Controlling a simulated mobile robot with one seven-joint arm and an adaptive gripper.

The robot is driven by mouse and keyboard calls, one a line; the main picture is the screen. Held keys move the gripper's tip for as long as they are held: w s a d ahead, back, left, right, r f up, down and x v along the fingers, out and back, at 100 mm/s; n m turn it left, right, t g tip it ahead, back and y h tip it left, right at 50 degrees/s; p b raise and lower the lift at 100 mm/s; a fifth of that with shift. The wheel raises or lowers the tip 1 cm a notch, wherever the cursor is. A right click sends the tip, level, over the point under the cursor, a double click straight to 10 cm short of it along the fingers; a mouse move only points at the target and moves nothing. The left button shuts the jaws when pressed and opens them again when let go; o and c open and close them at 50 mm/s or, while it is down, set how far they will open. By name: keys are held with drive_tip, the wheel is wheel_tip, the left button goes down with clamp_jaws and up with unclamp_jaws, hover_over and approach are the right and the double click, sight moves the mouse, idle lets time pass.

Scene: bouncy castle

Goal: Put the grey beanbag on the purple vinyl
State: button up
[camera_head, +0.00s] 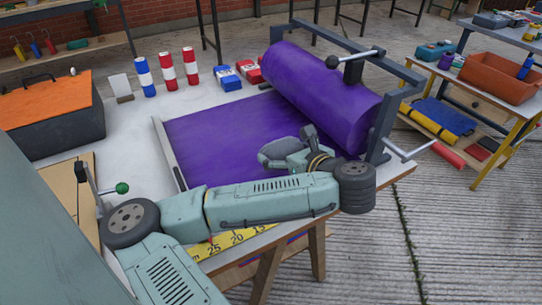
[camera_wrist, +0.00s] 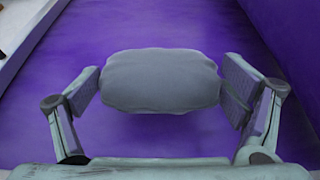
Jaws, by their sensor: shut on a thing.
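A grey beanbag (camera_wrist: 160,80) sits between the two fingers of my gripper (camera_wrist: 163,90) in the wrist view, and the gripper is shut on it. In the head view the beanbag (camera_head: 277,153) is partly hidden by my gripper (camera_head: 290,150). Both are over the flat sheet of purple vinyl (camera_head: 215,132), near the roll. The vinyl (camera_wrist: 180,30) fills the ground behind and below the beanbag in the wrist view. I cannot tell whether the beanbag touches the vinyl or hangs just above it.
A large purple roll (camera_head: 320,98) lies in a metal frame at the table's right side. Striped cans (camera_head: 168,72) and small blue and red packs (camera_head: 228,79) stand along the back. A yellow measuring strip (camera_head: 228,240) runs along the front edge. An orange-topped case (camera_head: 48,104) stands left.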

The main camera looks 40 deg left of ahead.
sight(270, 148)
drive_tip(key=a, duration=0.2)
drive_tip(key=w+a, duration=0.1)
drive_tip(key=a, duration=0.1)
drive_tip(key=shift+a, duration=0.15)
drive_tip(key=shift+w+a+p, duration=0.1)
drive_tip(key=shift+a+p, duration=0.3)
drive_tip(key=shift+a, duration=0.15)
wheel_tip(270, 148, down, 3)
drive_tip(key=shift+r+p, duration=0.1)
drive_tip(key=shift+p, duration=0.2)
drive_tip(key=shift+d+f, duration=0.1)
drive_tip(key=shift+f, duration=0.4)
drive_tip(key=shift+f, duration=0.1)
drive_tip(key=shift+f, duration=0.15)
drive_tip(key=o, duration=1.5)
